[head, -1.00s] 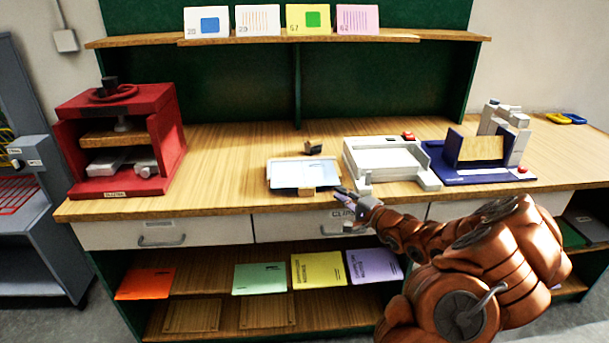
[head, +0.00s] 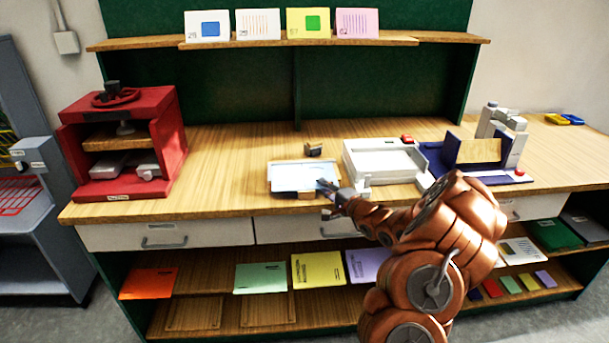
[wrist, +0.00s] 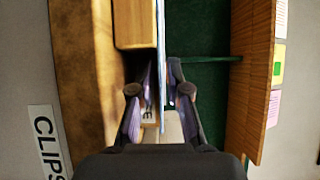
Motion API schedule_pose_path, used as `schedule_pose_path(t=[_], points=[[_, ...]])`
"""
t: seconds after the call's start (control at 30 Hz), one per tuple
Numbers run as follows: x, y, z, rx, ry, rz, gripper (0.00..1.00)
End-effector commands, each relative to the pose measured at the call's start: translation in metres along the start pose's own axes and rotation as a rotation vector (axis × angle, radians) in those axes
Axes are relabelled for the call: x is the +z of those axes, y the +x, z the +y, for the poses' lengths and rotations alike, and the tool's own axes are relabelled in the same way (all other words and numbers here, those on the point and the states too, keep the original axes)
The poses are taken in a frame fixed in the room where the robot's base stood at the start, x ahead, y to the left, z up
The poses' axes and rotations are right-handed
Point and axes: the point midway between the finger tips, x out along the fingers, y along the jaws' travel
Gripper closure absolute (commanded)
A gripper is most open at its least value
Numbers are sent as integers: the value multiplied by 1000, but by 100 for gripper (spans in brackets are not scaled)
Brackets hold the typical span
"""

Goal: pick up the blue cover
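A pale bluish flat piece, which looks like the blue cover (head: 294,176), lies on the low white tray at the front of the worktop. A thin pale blue edge, probably the same cover (wrist: 161,55), shows end-on in the wrist view. My gripper (head: 327,187) is at the right front corner of the tray. In the wrist view my gripper (wrist: 162,75) has its fingers apart, one on each side of the thin edge, with gaps visible. Contact with the cover cannot be told.
A wooden block (wrist: 135,24) is close to the left finger. A small dark clip (head: 314,150) stands behind the tray. A white box (head: 384,160) and a blue-based device (head: 480,160) stand right. A red press (head: 125,145) stands left, with clear worktop between.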

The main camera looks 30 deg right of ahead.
Motion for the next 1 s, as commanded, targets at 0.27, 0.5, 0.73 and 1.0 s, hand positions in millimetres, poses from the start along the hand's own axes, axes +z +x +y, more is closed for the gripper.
schedule_pose_path(t=[0.27,0.5,0.73,1.0], points=[[0,0,0,0,1,0,96],[0,0,0,0,1,1,100],[0,0,-1,-1,1,1,100],[-1,0,-22,-4,-3,1,100]])
